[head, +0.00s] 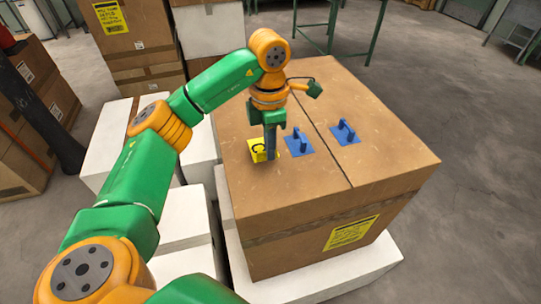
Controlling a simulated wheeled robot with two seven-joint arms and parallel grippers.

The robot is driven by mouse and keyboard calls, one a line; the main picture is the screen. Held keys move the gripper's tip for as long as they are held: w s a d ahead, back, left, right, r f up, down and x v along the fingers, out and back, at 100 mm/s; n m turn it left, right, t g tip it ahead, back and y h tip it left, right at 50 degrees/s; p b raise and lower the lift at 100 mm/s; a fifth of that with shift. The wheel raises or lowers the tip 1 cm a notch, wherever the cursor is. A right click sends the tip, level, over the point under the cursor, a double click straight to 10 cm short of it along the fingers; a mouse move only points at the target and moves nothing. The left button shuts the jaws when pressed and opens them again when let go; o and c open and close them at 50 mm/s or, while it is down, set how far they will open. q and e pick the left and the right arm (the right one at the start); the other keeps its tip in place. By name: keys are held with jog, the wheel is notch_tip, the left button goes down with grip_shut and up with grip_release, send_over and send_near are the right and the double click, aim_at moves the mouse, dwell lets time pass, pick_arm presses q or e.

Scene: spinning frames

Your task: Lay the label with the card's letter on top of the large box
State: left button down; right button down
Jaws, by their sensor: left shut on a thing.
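The large box (240,187) is a brown cardboard carton with a dark seam across its top. My left gripper (270,154) points down at the left part of that top. It is shut on a yellow label (258,149) with a dark round letter that looks like C. The fingers cover the label's right side. The label is at or just above the box top; I cannot tell whether it touches. Two blue plates with upright handles, one nearer (299,146) and one farther right (345,136), are on the top. I cannot make out letters on them. My right gripper is not in view.
A yellow printed sheet (350,232) is on the large box's front; its print is too small to read. White blocks (315,278) stand under and left of the box. More cartons (133,40) are stacked behind. The box top's front and right are clear.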

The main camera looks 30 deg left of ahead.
pick_arm(q)
notch_tip(320, 180, down, 3)
jog(key=shift+s, duration=0.1)
jog(key=shift+s+a, duration=0.1)
jog(key=shift+s, duration=0.1)
jog(key=shift+w+f, duration=0.1)
jog(key=shift+f, duration=0.1)
jog(key=c, duration=1)
grip_release()
jog(key=shift+w, duration=0.1)
